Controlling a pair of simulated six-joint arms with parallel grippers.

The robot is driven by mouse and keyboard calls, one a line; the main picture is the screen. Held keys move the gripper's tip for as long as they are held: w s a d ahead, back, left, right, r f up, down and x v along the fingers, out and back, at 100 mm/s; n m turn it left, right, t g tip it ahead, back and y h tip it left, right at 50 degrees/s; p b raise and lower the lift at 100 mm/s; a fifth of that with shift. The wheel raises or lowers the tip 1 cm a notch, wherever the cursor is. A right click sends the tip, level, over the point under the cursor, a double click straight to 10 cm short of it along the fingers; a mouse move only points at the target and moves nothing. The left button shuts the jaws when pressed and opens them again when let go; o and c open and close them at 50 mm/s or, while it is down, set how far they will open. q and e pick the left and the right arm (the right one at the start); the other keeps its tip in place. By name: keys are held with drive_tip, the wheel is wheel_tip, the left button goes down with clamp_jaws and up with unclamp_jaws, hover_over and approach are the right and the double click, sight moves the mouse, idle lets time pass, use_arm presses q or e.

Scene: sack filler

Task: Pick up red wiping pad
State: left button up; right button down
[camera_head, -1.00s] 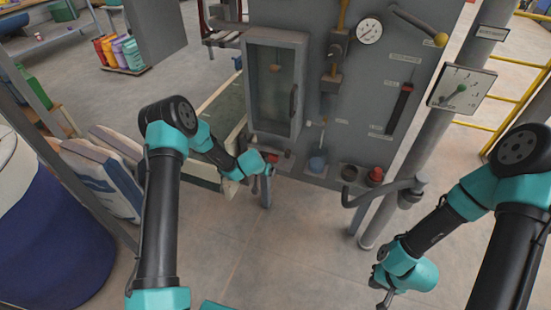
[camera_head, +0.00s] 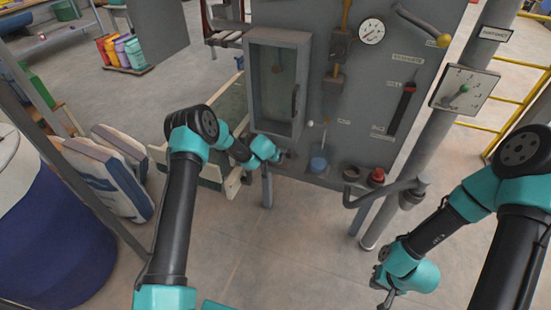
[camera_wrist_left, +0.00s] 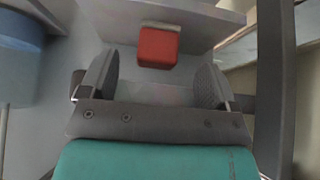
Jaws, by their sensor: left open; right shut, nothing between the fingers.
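The red wiping pad (camera_wrist_left: 158,48) shows in the left wrist view as a small red block with a pale upper edge, against a grey panel. My left gripper (camera_wrist_left: 155,78) is open, and the pad lies just beyond its fingertips, roughly centred between them. I see no contact. In the head view my left gripper (camera_head: 280,157) is at the lower left of the grey machine panel, below the glazed door, and its wrist hides the pad. My right gripper (camera_head: 384,297) is shut and empty, low over the floor at the right.
A blue round part (camera_head: 318,163) sits right of my left gripper; a blue cylinder (camera_wrist_left: 18,62) shows at left in the wrist view. A red knob (camera_head: 377,175) and a bent grey pipe (camera_head: 390,192) are farther right. White-and-blue sacks (camera_head: 122,170) lean at the left.

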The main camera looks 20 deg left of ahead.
use_arm(q)
drive_tip(key=shift+w+d, duration=0.2)
drive_tip(key=shift+w, duration=1.35)
drive_tip(key=shift+x, duration=2.45)
drive_tip(key=c, duration=1)
